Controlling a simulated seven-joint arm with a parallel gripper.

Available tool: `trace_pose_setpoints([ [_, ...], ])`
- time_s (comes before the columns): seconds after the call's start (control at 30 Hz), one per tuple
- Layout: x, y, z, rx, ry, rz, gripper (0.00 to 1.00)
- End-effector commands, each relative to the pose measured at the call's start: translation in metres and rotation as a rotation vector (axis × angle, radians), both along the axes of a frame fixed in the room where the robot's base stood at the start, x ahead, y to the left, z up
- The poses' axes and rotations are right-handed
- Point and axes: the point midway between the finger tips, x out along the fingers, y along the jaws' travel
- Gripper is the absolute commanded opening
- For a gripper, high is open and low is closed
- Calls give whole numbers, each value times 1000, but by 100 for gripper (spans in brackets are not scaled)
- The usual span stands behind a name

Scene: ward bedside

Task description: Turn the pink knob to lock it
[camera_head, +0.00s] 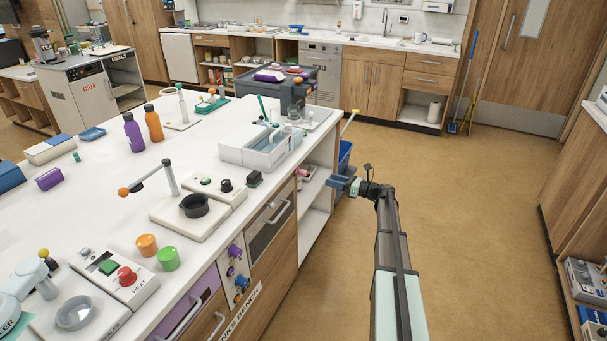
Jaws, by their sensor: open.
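My gripper (338,184) is open and empty, to the right of the white-topped bench (120,190) and pointing left toward its side. A small pink-red item (303,172) shows at the bench's open shelf, left of my gripper and apart from it. It is too small to tell whether it is a knob. A pale panel on the bench front carries purple knobs (235,251), a blue knob (242,282) and an orange one. I cannot pick out a clearly pink knob there, nor read any lock position. The panel is well to the left of and nearer than my gripper.
A blue bin (344,157) stands behind my gripper at the bench's end. A yellow-tipped handle (354,112) sticks out above it.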

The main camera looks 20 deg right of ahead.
Motion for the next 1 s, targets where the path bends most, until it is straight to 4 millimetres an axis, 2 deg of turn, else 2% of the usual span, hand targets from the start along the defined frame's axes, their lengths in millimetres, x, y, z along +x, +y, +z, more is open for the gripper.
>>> trace_pose_setpoints([
  [0.27, 11, 10, -1, 30, 33, 1, 52],
  [0.7, 63, 63, 0, 29, 31, 2, 52],
  [1.0, 91, 90, 0, 27, 31, 0, 52],
])
